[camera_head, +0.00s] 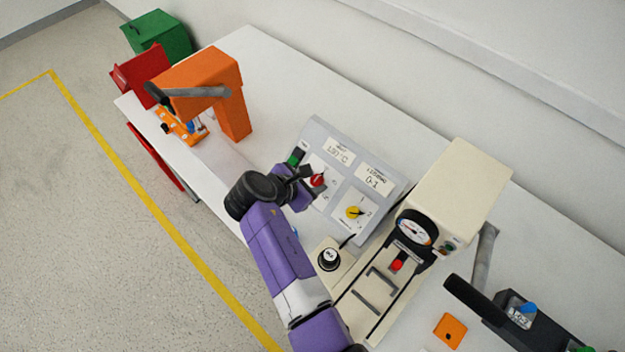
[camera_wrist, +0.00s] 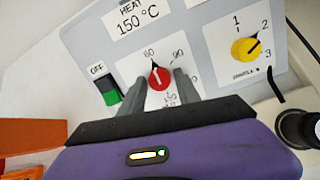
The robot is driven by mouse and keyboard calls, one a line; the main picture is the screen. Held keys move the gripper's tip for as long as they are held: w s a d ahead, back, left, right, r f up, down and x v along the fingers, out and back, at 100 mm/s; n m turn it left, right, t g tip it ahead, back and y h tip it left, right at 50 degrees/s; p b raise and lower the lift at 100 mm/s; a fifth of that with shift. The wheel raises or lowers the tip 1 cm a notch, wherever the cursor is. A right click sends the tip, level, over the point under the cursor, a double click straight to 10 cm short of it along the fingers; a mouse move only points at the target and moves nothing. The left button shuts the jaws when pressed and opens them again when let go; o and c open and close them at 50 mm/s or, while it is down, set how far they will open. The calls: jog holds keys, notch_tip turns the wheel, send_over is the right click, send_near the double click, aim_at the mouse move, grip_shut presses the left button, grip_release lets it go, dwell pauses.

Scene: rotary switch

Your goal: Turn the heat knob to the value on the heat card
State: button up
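The red heat knob (camera_wrist: 159,78) is on a white dial plate of the grey control panel (camera_wrist: 208,34). Its pointer mark aims up, near a label that looks like 60; 90 is at the upper right. Lower labels are partly hidden by a finger. The heat card (camera_wrist: 137,17) above it reads 150 °C. The red knob also shows in the head view (camera_head: 318,180). My gripper (camera_wrist: 161,74) is open, with one finger on each side of the red knob. Gaps seem to show between fingers and knob. In the head view my gripper (camera_head: 308,178) is at the panel's left part.
A yellow knob (camera_wrist: 246,50) with numbers 1 to 3 sits to the right on the panel. A green switch (camera_wrist: 112,92) marked OFF is left of the gripper. A cream press (camera_head: 452,195) and a black round knob (camera_head: 329,259) stand close by. An orange machine (camera_head: 203,78) is further left.

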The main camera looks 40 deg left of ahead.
jog(key=shift+c, duration=0.5)
grip_shut()
